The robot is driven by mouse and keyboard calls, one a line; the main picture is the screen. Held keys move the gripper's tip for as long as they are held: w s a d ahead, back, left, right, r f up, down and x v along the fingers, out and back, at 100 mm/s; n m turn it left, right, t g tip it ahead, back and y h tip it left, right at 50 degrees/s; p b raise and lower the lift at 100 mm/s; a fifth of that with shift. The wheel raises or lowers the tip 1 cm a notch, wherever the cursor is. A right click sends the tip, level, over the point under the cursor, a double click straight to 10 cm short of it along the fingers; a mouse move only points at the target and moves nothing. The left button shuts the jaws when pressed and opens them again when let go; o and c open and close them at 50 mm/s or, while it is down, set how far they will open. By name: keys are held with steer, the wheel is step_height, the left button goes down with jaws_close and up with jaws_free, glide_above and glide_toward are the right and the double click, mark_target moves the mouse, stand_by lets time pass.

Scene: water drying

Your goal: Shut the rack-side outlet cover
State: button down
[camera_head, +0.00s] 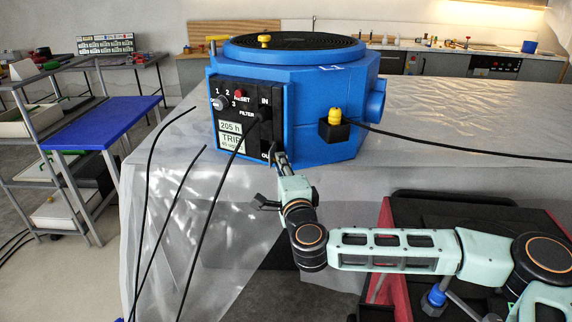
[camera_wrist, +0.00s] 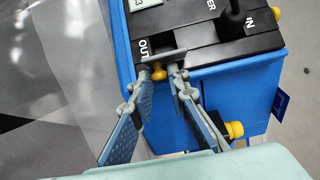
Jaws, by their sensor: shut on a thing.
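The blue dryer unit (camera_head: 310,120) stands on the sheet-covered table, with a black control panel (camera_head: 228,115) on its front. The outlet cover (camera_wrist: 163,57) is a thin grey plate beside the OUT label in the wrist view. It seems to stand out from the panel. In the head view it is a dark sliver at the panel's lower right. My gripper (camera_head: 281,160) reaches up to it from below. In the wrist view my gripper (camera_wrist: 167,72) has its fingertips at the plate and a small yellow part (camera_wrist: 158,74), closed on the cover; the exact contact is partly hidden.
A black plug (camera_wrist: 232,18) sits in the IN socket beside the outlet. Several black cables hang in front of the table at the left. A yellow-capped fitting (camera_head: 335,116) with a cable is on the unit's right side. A blue-topped cart (camera_head: 100,122) stands at left.

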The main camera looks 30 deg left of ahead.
steer(key=m+t+h, duration=0.1)
steer(key=s+a+m+t+h, duration=0.1)
steer(key=h, duration=0.1)
steer(key=a+m+t+h, duration=0.1)
steer(key=shift+s+r+m+h, duration=0.15)
steer(key=shift+s+m+h, duration=0.15)
steer(key=shift+h, duration=0.1)
steer(key=shift+s+a+m+t+h+b, duration=0.15)
steer(key=shift+a+m+h+b, duration=0.35)
steer(key=shift+m+h, duration=1.1)
steer(key=shift+w+a+m+t+h+b, duration=0.1)
steer(key=shift+a+m+h+b, duration=0.45)
steer(key=shift+h, duration=1.65)
steer(key=shift+s+a+m+t+h+b, duration=0.2)
steer(key=shift+a+m+h, duration=0.4)
steer(key=shift+m+h, duration=1.15)
steer(key=shift+w+a+m+g+h, duration=0.2)
steer(key=shift+a+m+g+h, duration=0.15)
steer(key=shift+h, duration=0.5)
steer(key=shift+w+a+m+g+h, duration=0.1)
steer(key=shift+w+m+g+h, duration=0.1)
steer(key=shift+m+h, duration=0.45)
steer(key=c, duration=1.9)
jaws_free()
steer(key=shift+s, duration=0.1)
